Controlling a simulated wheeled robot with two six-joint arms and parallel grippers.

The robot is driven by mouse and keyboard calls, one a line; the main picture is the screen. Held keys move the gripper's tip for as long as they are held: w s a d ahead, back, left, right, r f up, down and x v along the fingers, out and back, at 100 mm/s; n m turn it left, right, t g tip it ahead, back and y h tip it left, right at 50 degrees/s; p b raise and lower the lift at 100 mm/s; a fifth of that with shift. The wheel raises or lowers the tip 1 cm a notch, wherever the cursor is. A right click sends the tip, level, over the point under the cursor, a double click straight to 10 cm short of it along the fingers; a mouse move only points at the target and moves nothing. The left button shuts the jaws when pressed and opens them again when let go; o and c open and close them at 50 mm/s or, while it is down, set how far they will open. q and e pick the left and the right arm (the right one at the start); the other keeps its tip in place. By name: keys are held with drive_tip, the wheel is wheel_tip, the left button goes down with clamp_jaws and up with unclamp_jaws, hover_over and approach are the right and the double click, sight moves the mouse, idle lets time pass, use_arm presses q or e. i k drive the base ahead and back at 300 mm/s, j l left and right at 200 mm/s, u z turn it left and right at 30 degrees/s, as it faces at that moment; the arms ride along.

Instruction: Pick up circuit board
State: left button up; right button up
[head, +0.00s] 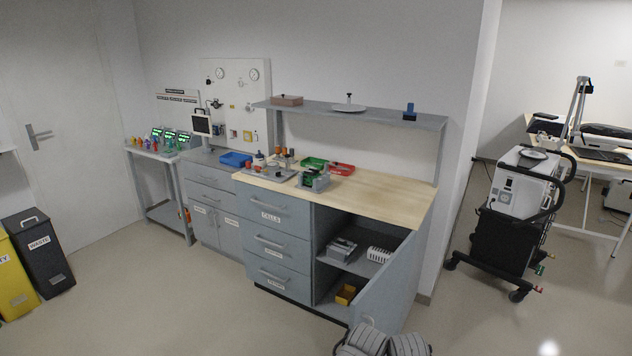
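A small grey device or fixture (314,182) with a green part, possibly the circuit board, stands on the wooden worktop (375,193). It is too small in the head view to tell whether the green part is a board. No other circuit board can be made out. Two grey rounded parts at the bottom edge look like my own arm links. Neither gripper's fingers show, and nothing of mine is near the worktop.
A cabinet door (385,285) stands open at the right, sticking out over the floor. A grey shelf (375,115) hangs above. A wheeled cart (517,210) stands right. The worktop's right part is clear.

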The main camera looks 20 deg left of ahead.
sight(341, 241)
drive_tip(key=i+j+u, duration=0.15)
drive_tip(key=j+u, duration=0.15)
drive_tip(key=u, duration=0.15)
drive_tip(key=i+j+u, duration=0.2)
drive_tip(key=u, duration=0.2)
drive_tip(key=i+j+u, duration=0.2)
drive_tip(key=u, duration=0.25)
drive_tip(key=i+u, duration=0.4)
drive_tip(key=i+j+z, duration=0.1)
drive_tip(key=i+j, duration=0.15)
drive_tip(key=i, duration=0.25)
drive_tip(key=i+z, duration=0.15)
drive_tip(key=z, duration=0.2)
drive_tip(key=i+z, duration=0.2)
drive_tip(key=z, duration=0.15)
drive_tip(key=i+z, duration=0.3)
drive_tip(key=i+l+z, duration=0.15)
drive_tip(key=z, duration=0.2)
drive_tip(key=i+z, duration=0.75)
drive_tip(key=k, duration=0.1)
